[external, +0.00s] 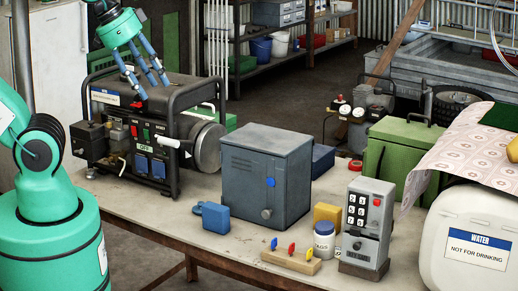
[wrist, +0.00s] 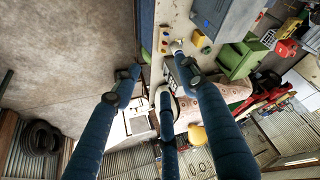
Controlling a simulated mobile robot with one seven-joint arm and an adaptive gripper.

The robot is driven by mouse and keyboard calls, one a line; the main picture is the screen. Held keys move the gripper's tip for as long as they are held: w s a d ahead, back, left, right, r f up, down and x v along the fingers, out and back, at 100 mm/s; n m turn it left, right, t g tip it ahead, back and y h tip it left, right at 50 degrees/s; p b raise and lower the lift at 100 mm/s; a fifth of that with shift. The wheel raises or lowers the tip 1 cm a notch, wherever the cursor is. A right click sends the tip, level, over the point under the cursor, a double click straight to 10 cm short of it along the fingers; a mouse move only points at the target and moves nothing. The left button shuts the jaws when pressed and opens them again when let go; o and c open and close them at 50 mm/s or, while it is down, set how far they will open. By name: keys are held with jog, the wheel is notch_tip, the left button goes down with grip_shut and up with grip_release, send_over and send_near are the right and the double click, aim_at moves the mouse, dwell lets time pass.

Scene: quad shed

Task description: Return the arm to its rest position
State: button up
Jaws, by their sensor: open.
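My gripper (external: 139,70) has blue fingers and a green wrist. In the external view it hangs at the upper left, above the black-framed generator (external: 150,135), apart from it as far as I can tell. Its fingers are spread with nothing between them. In the wrist view the open fingers (wrist: 155,85) reach up from the bottom edge, with the bench and the floor beyond them. My green arm base stands at the left of the external view.
The bench (external: 225,245) also holds a grey-blue metal box (external: 262,175), a blue padlock-like block (external: 213,216), a wooden strip with coloured switches (external: 290,259), a white jar (external: 324,240), a keypad box (external: 366,225) and a green case (external: 395,160). A water container (external: 470,225) stands at right.

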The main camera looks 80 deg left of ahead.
jog(key=shift+f+b, duration=1.55)
jog(key=shift+f, duration=0.6)
